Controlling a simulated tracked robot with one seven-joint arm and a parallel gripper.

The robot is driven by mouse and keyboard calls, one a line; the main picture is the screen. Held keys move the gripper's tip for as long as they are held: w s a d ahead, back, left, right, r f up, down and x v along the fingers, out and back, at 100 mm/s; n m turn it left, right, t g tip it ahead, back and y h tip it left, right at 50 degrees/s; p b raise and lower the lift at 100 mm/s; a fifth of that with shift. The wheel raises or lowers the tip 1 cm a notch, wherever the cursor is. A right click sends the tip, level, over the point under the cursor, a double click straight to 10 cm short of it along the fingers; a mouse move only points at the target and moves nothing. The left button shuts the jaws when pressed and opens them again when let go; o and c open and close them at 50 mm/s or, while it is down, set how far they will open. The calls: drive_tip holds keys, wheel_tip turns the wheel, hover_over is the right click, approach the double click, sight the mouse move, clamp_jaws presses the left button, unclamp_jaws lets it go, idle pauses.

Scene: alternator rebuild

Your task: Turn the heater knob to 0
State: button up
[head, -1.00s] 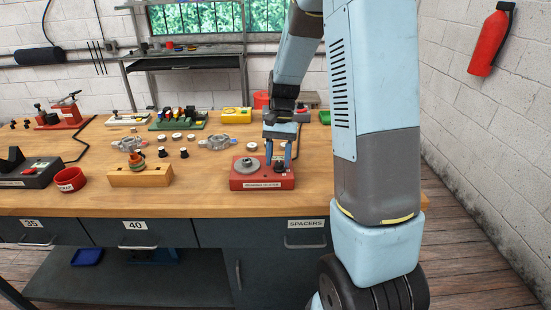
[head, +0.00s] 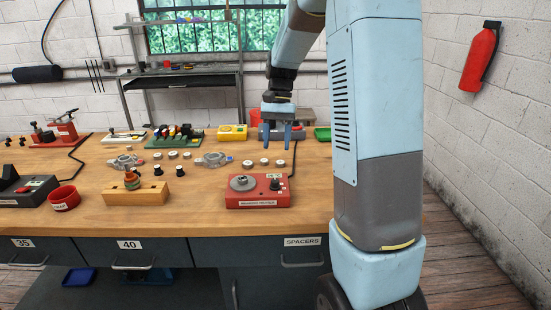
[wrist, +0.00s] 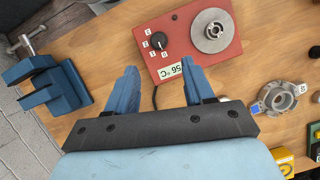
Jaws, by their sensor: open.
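The red heater box (head: 258,194) stands near the front of the workbench, with a round metal plate on its left. Its black heater knob (head: 276,184) is on the right of the top. In the wrist view the knob (wrist: 156,43) sits among small white number marks; I cannot read its setting surely. A display (wrist: 170,72) beside it shows 56 °C, upside down. My gripper (head: 276,145) is open and empty, pointing down, above and apart from the heater. In the wrist view its blue fingers (wrist: 159,68) are apart, below the knob in the picture.
A wooden block (head: 135,194) with a copper-coloured part and a red cup (head: 64,198) stand to the left. Metal housings (head: 212,160) and small black and pale parts lie behind. A blue vise (wrist: 55,85) shows in the wrist view. A cable runs behind the heater.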

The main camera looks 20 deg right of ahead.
drive_tip(key=shift+v, duration=1.6)
drive_tip(key=s+a+r+n+t, duration=0.1)
drive_tip(key=s+r+n+t, duration=0.1)
drive_tip(key=s, duration=0.6)
drive_tip(key=s+a+r+n+t+h, duration=0.1)
drive_tip(key=s+r+n+t, duration=0.1)
drive_tip(key=s, duration=0.6)
drive_tip(key=s+a+r+n+t+h, duration=0.1)
drive_tip(key=s+r+t, duration=0.3)
drive_tip(key=s, duration=0.5)
drive_tip(key=shift+a+r+n+t, duration=0.2)
drive_tip(key=shift+a+n+t, duration=0.2)
drive_tip(key=shift+t, duration=0.2)
drive_tip(key=shift+s, duration=0.1)
drive_tip(key=shift+c, duration=0.8)
drive_tip(key=shift+d+f, duration=0.1)
drive_tip(key=shift+c, duration=0.2)
